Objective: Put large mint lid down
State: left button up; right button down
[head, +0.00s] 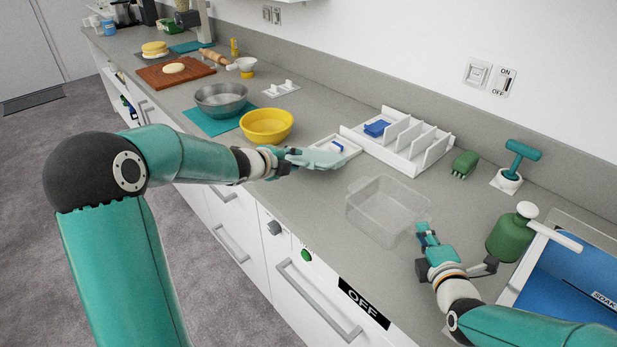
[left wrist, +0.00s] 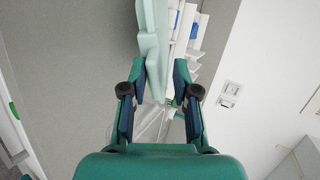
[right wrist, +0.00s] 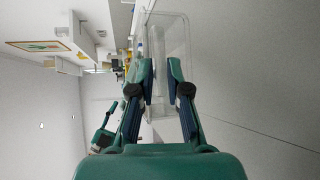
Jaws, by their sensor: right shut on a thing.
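The large mint lid (head: 314,158) is a pale flat piece over the counter, between the yellow bowl and the clear box. It also shows edge-on in the left wrist view (left wrist: 152,45). My left gripper (head: 284,162) is at the lid's left end; its fingers stand apart with the lid's end between them and a gap beside it. I cannot tell whether the lid fully rests on the counter. My right gripper (head: 427,232) is shut on the near right rim of a clear box (head: 380,212) standing on the counter; the box also shows in the right wrist view (right wrist: 178,35).
A small white tray (head: 350,147) with a blue piece lies right behind the lid. A white divided rack (head: 433,152) stands behind. The yellow bowl (head: 266,127) and metal bowl (head: 221,98) are to the left. A green bottle (head: 508,238) and blue sink (head: 575,285) are to the right.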

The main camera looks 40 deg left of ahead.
jog(key=shift+s+f, duration=0.15)
jog(key=shift+f, duration=0.3)
pick_arm(q)
jog(key=v, duration=0.8)
notch_tip(320, 180, up, 7)
jog(key=s, duration=0.2)
jog(key=shift+s+d+r, duration=0.25)
pick_arm(e)
jog(key=c, duration=1.1)
grip_release()
pick_arm(q)
jog(key=shift+w, duration=0.1)
pick_arm(e)
jog(key=shift+o, duration=0.2)
jog(key=shift+r, duration=0.15)
